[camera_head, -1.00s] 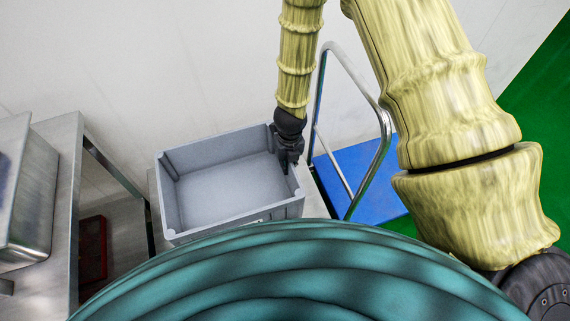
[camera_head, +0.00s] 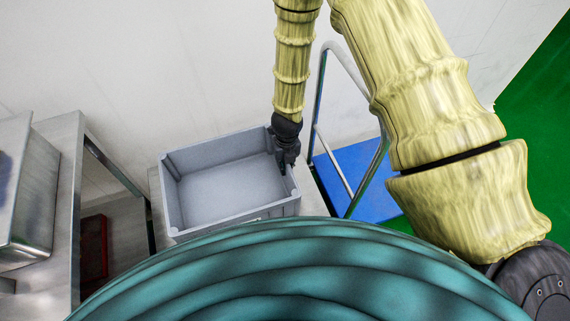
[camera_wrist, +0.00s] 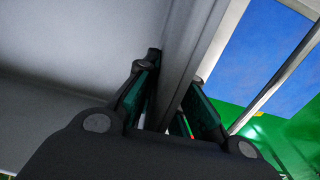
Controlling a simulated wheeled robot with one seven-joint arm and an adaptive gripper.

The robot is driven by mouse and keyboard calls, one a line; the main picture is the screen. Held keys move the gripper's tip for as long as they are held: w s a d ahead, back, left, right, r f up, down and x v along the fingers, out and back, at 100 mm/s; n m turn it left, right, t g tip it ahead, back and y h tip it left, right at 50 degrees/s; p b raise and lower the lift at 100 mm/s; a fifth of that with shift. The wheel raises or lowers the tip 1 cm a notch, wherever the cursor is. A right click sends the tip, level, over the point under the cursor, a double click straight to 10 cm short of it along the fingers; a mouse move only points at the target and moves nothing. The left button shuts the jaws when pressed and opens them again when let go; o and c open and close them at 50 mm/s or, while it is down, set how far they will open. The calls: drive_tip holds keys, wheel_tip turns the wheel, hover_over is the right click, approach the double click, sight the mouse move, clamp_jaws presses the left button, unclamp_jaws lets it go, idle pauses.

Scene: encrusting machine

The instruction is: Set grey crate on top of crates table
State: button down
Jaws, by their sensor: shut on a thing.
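The grey crate (camera_head: 222,185) is an open, empty box in the middle of the head view, in front of the white wall. My gripper (camera_head: 287,166) is at its right wall, pointing down. In the wrist view my gripper (camera_wrist: 168,108) has a finger on each side of the crate's wall (camera_wrist: 183,62) and is shut on it. A light surface shows under and beside the crate, probably the crates table (camera_head: 312,203); most of it is hidden by the crate and my own body. I cannot tell whether the crate touches it.
A blue platform trolley (camera_head: 362,178) with a metal handle (camera_head: 318,90) stands close on the right. A steel table (camera_head: 68,150) with a metal container stands at the left, with a red crate (camera_head: 94,250) low beneath it. Green floor (camera_head: 535,110) lies at far right.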

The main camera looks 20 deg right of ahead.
drive_tip(key=shift+f, duration=0.1)
drive_tip(key=c, duration=1.5)
unclamp_jaws()
drive_tip(key=r+p, duration=0.1)
drive_tip(key=r, duration=1.1)
drive_tip(key=shift+d+r, duration=0.1)
drive_tip(key=shift+d, duration=0.1)
